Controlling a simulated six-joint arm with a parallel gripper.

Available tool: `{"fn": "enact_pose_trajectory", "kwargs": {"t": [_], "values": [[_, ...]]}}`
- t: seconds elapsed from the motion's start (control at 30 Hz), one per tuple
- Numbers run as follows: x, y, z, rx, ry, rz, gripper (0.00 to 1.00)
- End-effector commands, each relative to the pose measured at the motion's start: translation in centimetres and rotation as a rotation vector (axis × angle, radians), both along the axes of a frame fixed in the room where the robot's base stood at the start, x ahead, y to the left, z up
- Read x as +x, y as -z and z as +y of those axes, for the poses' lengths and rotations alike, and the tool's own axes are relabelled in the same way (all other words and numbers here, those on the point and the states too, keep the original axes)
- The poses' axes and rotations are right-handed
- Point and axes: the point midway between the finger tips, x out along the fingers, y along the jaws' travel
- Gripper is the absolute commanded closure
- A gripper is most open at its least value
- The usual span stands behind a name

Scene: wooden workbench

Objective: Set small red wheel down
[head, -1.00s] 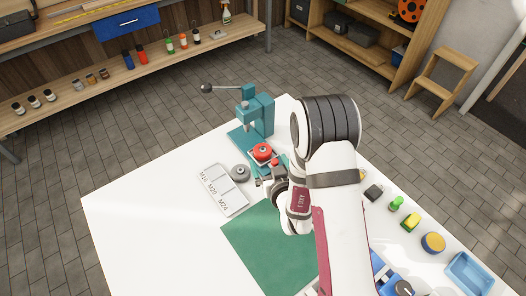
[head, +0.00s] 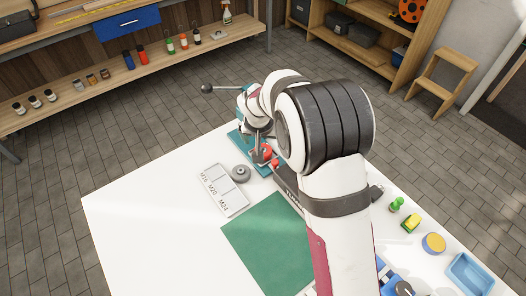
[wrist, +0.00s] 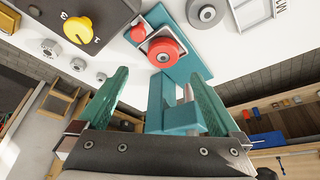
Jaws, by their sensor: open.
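The small red wheel (wrist: 165,46) lies on the teal base (wrist: 195,60) of the press, with a grey centre showing. In the head view the wheel (head: 267,151) is partly hidden by my wrist and gripper. My gripper (wrist: 159,74) is open, with its two green fingers wide apart and nothing between them. The wheel is beyond the fingertips in the wrist view, apart from both. The press's teal upright (wrist: 163,100) shows between the fingers.
A grey wheel (head: 240,172) stands beside the labelled tray (head: 222,189). A small red piece (wrist: 138,34) is close to the red wheel. A dark box with a yellow knob (wrist: 78,29) and several nuts are nearby. The green mat (head: 262,240) is clear.

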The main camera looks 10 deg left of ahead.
Motion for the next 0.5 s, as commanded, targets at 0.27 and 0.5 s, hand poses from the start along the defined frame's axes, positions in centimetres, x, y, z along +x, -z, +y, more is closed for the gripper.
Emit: {"fn": "enact_pose_trajectory", "kwargs": {"t": [0.27,0.5], "values": [[1.8,4.2,0.3,-0.001,-0.002,0.002,0.00],[3.3,7.4,0.6,0.000,0.000,0.001,0.00]]}}
